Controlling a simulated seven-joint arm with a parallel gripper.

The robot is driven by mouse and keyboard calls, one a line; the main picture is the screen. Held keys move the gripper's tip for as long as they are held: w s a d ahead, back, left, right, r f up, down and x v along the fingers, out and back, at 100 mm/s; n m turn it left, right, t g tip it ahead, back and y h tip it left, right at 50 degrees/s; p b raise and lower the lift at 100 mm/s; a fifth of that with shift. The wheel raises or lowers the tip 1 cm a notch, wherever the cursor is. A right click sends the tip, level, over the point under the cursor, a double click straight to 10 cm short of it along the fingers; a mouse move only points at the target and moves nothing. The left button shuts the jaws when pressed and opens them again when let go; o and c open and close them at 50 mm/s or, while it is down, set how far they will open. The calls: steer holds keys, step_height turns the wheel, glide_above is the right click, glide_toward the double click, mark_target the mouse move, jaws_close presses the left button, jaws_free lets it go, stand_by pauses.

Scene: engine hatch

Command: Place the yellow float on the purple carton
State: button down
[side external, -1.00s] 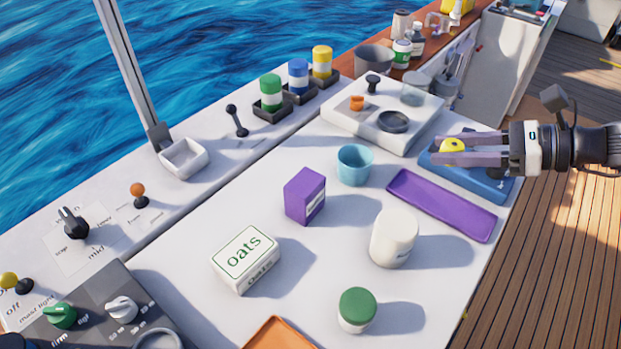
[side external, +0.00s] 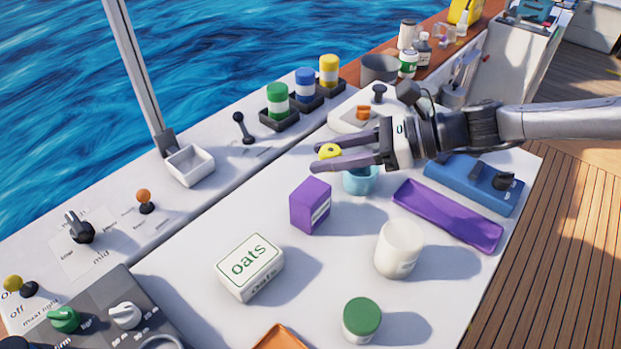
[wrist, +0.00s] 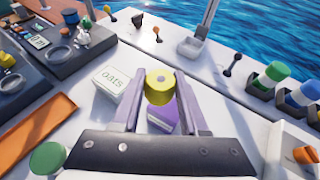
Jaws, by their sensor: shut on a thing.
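The yellow float (side external: 329,151) is a small yellow piece held between the fingertips of my gripper (side external: 332,158), above the counter. In the wrist view the float (wrist: 159,85) shows a dark hole in its face, with a finger on each side of it. The purple carton (side external: 310,206) stands upright on the white counter, below and slightly left of my gripper in the side view. In the wrist view the carton (wrist: 164,120) appears just under the float and partly hidden by it. The carton's top carries nothing that I can see.
A white oats box (side external: 250,266) stands front-left of the carton. A purple tray (side external: 447,215), a white canister (side external: 398,249) and a green-lidded jar (side external: 361,319) lie to the right and front.

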glide_above(310, 190)
steer(key=f, duration=0.4)
steer(key=shift+s+d+f, duration=0.15)
steer(key=shift+s+f, duration=0.05)
steer(key=shift+f, duration=0.2)
steer(key=shift+w+f, duration=0.15)
steer(key=shift+f, duration=1.65)
steer(key=shift+f, duration=0.1)
steer(key=shift+c, duration=2.2)
jaws_free()
